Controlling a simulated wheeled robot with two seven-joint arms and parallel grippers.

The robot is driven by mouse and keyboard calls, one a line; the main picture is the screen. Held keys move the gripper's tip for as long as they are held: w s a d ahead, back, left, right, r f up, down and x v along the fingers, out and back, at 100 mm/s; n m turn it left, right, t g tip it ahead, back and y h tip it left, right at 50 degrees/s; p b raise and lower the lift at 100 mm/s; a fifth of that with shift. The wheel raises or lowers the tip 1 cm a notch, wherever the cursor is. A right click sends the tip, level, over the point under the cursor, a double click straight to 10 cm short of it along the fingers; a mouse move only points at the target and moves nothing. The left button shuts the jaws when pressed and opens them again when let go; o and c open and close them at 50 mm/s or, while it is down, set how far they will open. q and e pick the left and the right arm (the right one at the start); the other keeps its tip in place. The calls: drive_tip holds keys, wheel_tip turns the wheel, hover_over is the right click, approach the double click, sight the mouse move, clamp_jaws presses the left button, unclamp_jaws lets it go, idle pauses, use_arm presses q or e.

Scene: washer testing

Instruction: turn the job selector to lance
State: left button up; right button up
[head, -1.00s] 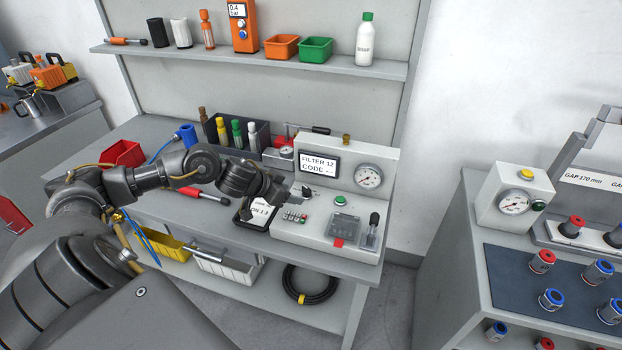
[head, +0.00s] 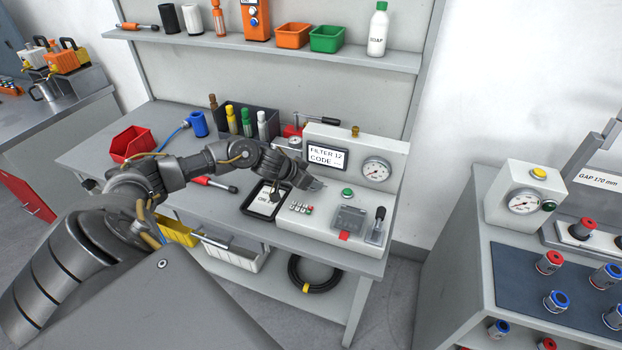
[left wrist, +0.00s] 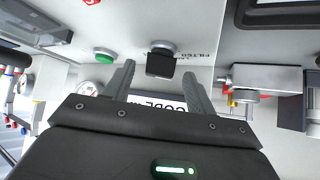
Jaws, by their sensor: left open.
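The job selector appears to be the black knob on a silver collar (left wrist: 161,62) on the pale panel in the left wrist view. Printed text beside it is partly hidden; I can make out "FILTER". My left gripper (left wrist: 158,76) is open, with its two fingers on either side of the knob in the picture. I cannot tell whether they touch it. In the head view the left gripper (head: 308,182) is over the grey test console (head: 312,223), below its display (head: 327,157), and hides the knob. My right gripper is not in view.
A dark tray (head: 247,206) lies left of the console. A red-handled tool (head: 215,184) lies on the bench.

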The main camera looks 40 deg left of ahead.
use_arm(q)
drive_tip(key=shift+w+d+f, duration=0.1)
drive_tip(key=shift+w+f, duration=0.25)
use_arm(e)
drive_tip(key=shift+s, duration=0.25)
use_arm(q)
drive_tip(key=c, duration=1)
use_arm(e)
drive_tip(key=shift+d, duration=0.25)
